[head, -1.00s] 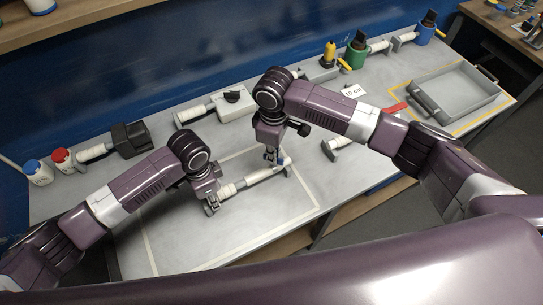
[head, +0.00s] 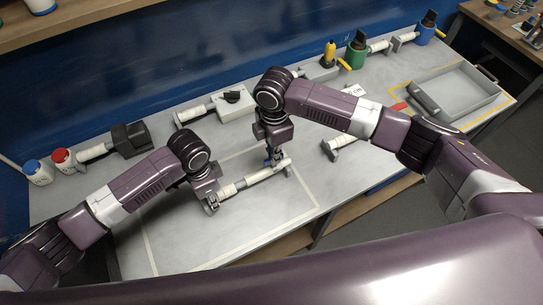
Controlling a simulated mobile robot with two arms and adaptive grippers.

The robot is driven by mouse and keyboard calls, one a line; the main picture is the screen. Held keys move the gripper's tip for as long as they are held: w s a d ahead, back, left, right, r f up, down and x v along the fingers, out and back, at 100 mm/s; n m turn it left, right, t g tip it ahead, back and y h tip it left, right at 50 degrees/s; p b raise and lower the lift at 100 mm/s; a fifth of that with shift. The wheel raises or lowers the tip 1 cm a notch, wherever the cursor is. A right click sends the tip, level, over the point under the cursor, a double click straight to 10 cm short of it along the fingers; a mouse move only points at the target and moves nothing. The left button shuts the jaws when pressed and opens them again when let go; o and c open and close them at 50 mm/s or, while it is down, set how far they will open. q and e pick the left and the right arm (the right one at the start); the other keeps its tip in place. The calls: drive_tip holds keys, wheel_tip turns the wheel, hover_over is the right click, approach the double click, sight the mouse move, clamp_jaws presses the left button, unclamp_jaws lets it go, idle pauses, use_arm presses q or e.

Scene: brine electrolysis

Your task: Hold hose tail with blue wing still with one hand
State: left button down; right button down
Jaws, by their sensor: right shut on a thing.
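A white tubular piece (head: 256,177) lies slantwise inside the outlined area of the bench. My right gripper (head: 271,160) comes down from above at its right part and is shut on the hose tail there. A small bit of blue, likely the wing, shows at the fingertips, but the fingers hide most of it. My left gripper (head: 212,201) is at the left end of the white piece. Its fingers are small and partly hidden by the wrist, so I cannot tell whether they are closed.
A grey tray (head: 467,112) sits at the right in a yellow outline. Green (head: 355,55) and blue (head: 425,32) containers stand at the back right. White bottles with blue (head: 36,168) and red (head: 61,158) caps stand at the far left. The outlined area's front is clear.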

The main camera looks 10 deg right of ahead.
drive_tip(key=shift+n, duration=0.3)
drive_tip(key=c, duration=2)
unclamp_jaws()
wheel_tip(320, 180, up, 12)
drive_tip(key=shift+r, duration=0.1)
use_arm(q)
drive_tip(key=c, duration=1.6)
unclamp_jaws()
